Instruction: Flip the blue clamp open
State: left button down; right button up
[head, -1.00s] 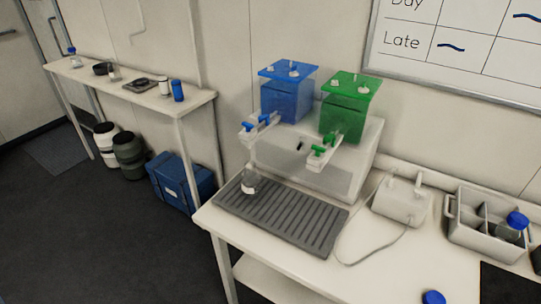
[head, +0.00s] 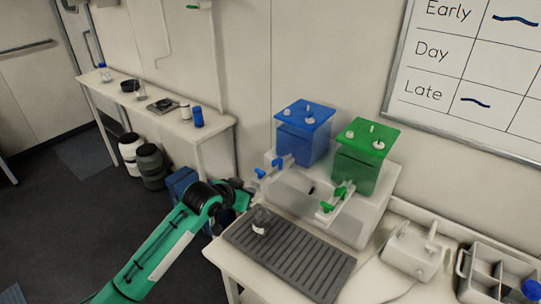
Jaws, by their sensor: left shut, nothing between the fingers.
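The blue clamp (head: 276,163) sits on a pale bracket at the front of the blue container (head: 304,132). Its blue parts show at both ends of the bracket; whether it is open or closed is too small to tell. My left gripper (head: 246,192) is at the left edge of the bench, to the left of and below the clamp and apart from it. It is dark, shut and empty, its fingertips hard to make out. A clear bottle (head: 260,222) with a white label stands on the grey ribbed tray (head: 292,262). My right gripper is out of view.
A green container (head: 360,155) with a green clamp (head: 340,193) stands right of the blue one, on the same white housing (head: 343,228). A white device (head: 412,252) and a divided caddy (head: 480,268) are farther right. A side shelf (head: 170,122) is at the left.

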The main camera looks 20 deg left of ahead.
pick_arm(q)
jog(key=w+r+t+h+p, duration=0.1)
jog(key=w+r, duration=0.2)
jog(key=r, duration=0.9)
jog(key=shift+w+a+m+t, duration=0.2)
jog(key=shift+w+m+t, duration=0.1)
jog(key=shift+r, duration=0.1)
jog(key=p, duration=0.5)
send_over(277, 162)
jog(key=s+a, duration=0.2)
notch_tip(277, 162, down, 4)
jog(key=f+p, duration=0.1)
jog(key=f, duration=0.2)
jog(key=shift+s+p, duration=0.35)
jog(key=shift+s+f, duration=0.15)
jog(key=shift+f, duration=0.35)
